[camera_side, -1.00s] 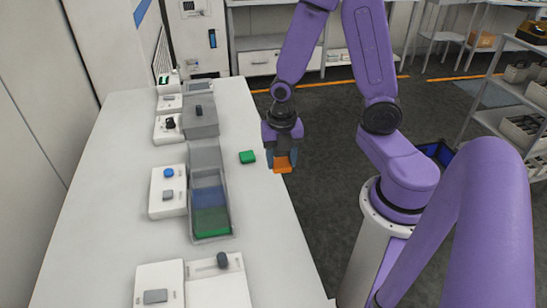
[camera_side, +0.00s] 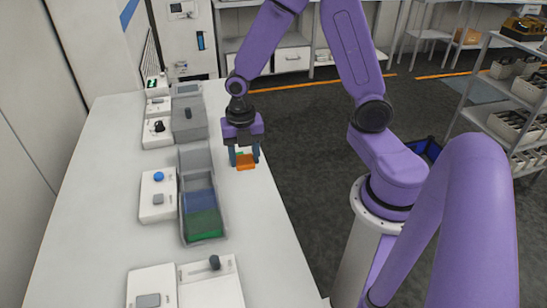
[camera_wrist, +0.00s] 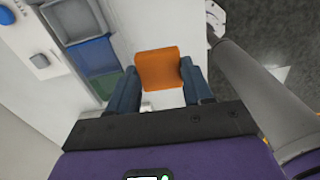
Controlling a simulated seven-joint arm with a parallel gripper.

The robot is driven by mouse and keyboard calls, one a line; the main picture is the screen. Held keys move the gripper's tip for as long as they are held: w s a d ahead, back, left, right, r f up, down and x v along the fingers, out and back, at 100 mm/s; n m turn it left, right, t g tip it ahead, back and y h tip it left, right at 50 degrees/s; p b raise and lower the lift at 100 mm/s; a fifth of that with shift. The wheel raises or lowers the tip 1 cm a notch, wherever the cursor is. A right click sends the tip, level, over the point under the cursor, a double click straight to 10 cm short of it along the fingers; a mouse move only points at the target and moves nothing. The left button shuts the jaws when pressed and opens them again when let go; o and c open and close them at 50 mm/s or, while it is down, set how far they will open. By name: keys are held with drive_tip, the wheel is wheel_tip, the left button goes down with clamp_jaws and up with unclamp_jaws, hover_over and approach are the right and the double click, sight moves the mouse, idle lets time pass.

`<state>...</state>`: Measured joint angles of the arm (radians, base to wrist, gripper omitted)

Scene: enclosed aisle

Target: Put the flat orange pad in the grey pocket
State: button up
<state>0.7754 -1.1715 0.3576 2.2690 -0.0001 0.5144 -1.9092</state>
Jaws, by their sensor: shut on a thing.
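My gripper (camera_side: 245,158) is shut on the flat orange pad (camera_side: 246,165) and holds it over the table, to the right of the divided tray. In the wrist view the pad (camera_wrist: 160,68) lies flat between both fingers. The tray's grey pocket (camera_side: 194,158) is its back compartment, in front of a grey box. It looks empty, and also shows at the top left of the wrist view (camera_wrist: 72,20). The pad is apart from the tray. Its height above the table is hard to tell.
The tray's blue pocket (camera_side: 199,202) and green pocket (camera_side: 204,225) lie in front of the grey one. White control boxes (camera_side: 157,194) stand left of the tray. The table's right front is clear.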

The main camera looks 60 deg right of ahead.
drive_tip(key=w+a, duration=0.2)
drive_tip(key=w, duration=0.5)
drive_tip(key=w+a, duration=0.3)
drive_tip(key=w, duration=0.4)
drive_tip(key=shift+n, duration=0.3)
drive_tip(key=shift+w+d+f, duration=0.1)
drive_tip(key=shift+d+f, duration=0.05)
drive_tip(key=shift+f, duration=2)
drive_tip(key=shift+d+f, duration=0.1)
drive_tip(key=shift+f, duration=2.05)
drive_tip(key=o, duration=1.1)
wheel_tip(320, 180, up, 17)
drive_tip(key=shift+r, duration=0.2)
